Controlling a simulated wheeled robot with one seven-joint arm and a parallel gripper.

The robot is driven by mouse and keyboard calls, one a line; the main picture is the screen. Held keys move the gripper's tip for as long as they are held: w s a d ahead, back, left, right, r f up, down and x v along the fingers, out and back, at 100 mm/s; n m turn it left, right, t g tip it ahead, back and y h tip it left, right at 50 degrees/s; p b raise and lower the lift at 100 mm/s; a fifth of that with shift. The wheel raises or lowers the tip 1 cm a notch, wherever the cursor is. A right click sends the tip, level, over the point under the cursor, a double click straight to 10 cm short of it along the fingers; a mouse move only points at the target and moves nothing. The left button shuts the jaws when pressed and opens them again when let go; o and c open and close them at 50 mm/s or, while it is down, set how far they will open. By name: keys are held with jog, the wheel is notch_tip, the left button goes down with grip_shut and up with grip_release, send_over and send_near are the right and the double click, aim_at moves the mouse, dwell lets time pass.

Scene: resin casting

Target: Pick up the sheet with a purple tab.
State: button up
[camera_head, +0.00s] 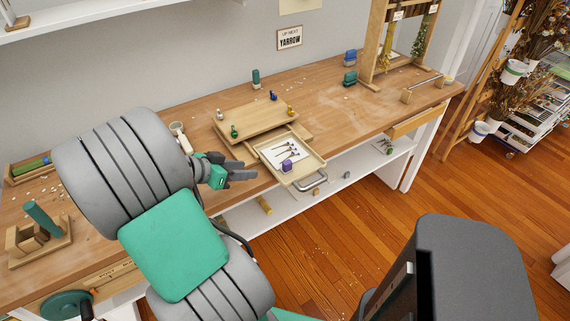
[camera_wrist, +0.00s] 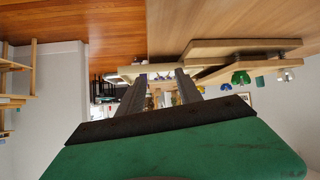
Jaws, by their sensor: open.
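A white sheet (camera_head: 271,153) with small dark sprigs lies in a shallow pale tray (camera_head: 307,173) at the bench's front edge. A purple tab (camera_head: 287,166) stands at its near side. My gripper (camera_head: 254,169) is open and empty, just left of the tray. Its fingers point right, toward the tray. In the wrist view, the gripper's fingers (camera_wrist: 160,80) reach toward the tray's pale edge (camera_wrist: 135,71), and the view is turned over. The sheet is not clear there.
A raised wooden board (camera_head: 245,122) behind the tray carries small green, blue and yellow tabbed pieces. A metal handle (camera_head: 313,182) sticks out at the tray's front. A wooden stand (camera_head: 372,50) is at the back right. The bench right of the tray (camera_head: 345,115) is mostly clear.

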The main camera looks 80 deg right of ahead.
aim_at(283, 165)
jog(key=s+d+f+m+g, duration=0.1)
jog(key=s+d, duration=0.1)
jog(key=s, duration=0.1)
jog(key=s+d+m+g, duration=0.1)
jog(key=s+d, duration=0.2)
jog(key=s, duration=0.1)
jog(key=s+d+f+m+g, duration=0.1)
jog(key=s+d, duration=0.1)
jog(key=s, duration=0.1)
jog(key=shift+s+d+f+h+p, duration=0.2)
jog(key=shift+d+f+h+p, duration=0.1)
jog(key=shift+d+f+h, duration=0.1)
jog(key=shift+c, duration=0.3)
grip_shut()
